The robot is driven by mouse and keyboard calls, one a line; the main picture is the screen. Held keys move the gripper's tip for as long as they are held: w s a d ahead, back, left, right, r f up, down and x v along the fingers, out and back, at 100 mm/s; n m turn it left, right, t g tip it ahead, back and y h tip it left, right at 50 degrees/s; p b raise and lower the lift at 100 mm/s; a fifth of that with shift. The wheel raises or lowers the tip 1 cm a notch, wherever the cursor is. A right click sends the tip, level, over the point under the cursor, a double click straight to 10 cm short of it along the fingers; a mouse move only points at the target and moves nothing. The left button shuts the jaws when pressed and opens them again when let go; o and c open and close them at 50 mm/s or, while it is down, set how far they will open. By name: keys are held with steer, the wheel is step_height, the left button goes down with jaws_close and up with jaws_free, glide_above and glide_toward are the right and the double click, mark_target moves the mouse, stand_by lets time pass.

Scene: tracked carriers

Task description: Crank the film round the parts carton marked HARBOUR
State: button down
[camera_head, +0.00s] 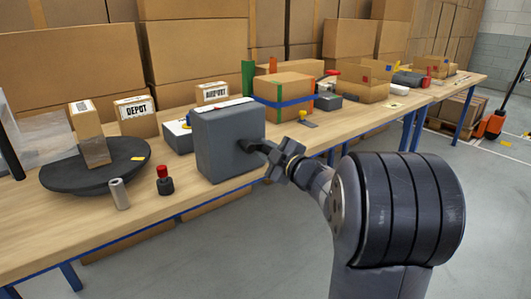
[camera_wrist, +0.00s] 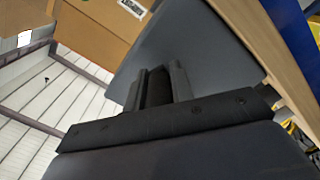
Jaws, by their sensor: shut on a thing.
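A tall brown carton (camera_head: 86,118) stands on a round black turntable (camera_head: 62,180) at the left of the bench. Its white label is on top and I cannot read it. Clear film (camera_head: 40,140) stretches from the left edge towards the carton and lies around its lower part. A grey box (camera_head: 225,150) stands at the bench's front edge, with a dark crank on its right side. My gripper (camera_head: 268,153) is at that side, shut on the crank handle. In the wrist view the fingers (camera_wrist: 158,88) close on a dark grip in front of the grey box (camera_wrist: 205,50).
Cartons marked DEPOT (camera_head: 135,115) and AIRPORT (camera_head: 212,93) stand behind the turntable. A small grey cylinder (camera_head: 119,194) and a red-topped button (camera_head: 164,180) stand between turntable and grey box. A blue-strapped carton (camera_head: 284,96) and other goods lie to the right.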

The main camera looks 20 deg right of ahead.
steer(key=shift+r, duration=0.3)
steer(key=c, duration=1.5)
jaws_free()
steer(key=shift+a, duration=0.1)
steer(key=o, duration=0.3)
steer(key=shift+f, duration=0.15)
steer(key=shift+s, duration=0.15)
steer(key=p+v, duration=0.1)
steer(key=v, duration=0.9)
steer(key=shift+s+p, duration=0.25)
steer(key=shift+p, duration=0.15)
